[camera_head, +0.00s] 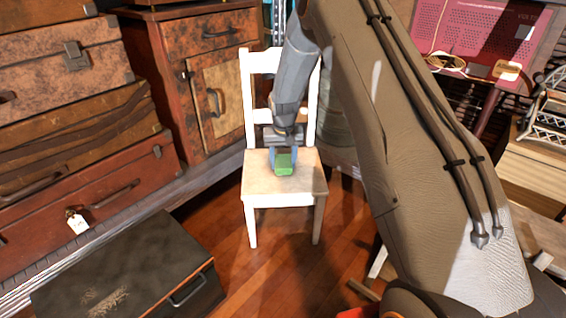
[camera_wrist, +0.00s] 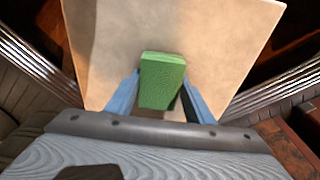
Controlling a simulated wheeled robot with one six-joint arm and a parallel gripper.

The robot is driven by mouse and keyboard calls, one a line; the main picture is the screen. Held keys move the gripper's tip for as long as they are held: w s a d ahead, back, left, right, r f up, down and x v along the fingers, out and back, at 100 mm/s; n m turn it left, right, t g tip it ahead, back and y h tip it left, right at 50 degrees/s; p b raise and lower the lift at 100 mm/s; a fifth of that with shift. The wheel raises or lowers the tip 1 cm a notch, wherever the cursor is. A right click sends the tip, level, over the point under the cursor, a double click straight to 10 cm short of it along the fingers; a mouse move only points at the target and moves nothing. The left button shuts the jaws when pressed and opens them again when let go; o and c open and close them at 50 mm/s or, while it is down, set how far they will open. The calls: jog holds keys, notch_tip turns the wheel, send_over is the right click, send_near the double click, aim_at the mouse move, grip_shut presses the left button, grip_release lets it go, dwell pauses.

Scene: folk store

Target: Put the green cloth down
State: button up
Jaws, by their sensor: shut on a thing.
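The green cloth (camera_head: 284,164) is a small folded block, held between the fingers of my gripper (camera_head: 284,150). It also shows in the wrist view (camera_wrist: 161,82), with the blue fingers of my gripper (camera_wrist: 161,100) on either side of it. The cloth is over the seat of a white chair (camera_head: 308,186), near the middle of the seat. The pale, bare seat fills much of the wrist view (camera_wrist: 105,45). I cannot tell whether the cloth touches the seat. The underside of the cloth is hidden.
Stacked suitcases (camera_head: 70,130) stand at the left, beside a wooden cabinet (camera_head: 190,75). A dark case (camera_head: 125,270) is at the front left. A red perforated panel (camera_head: 485,35) is at the upper right. Wooden floor (camera_head: 280,260) shows in front of the chair.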

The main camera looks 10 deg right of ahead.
jog(key=shift+f, duration=0.15)
jog(key=o, duration=1)
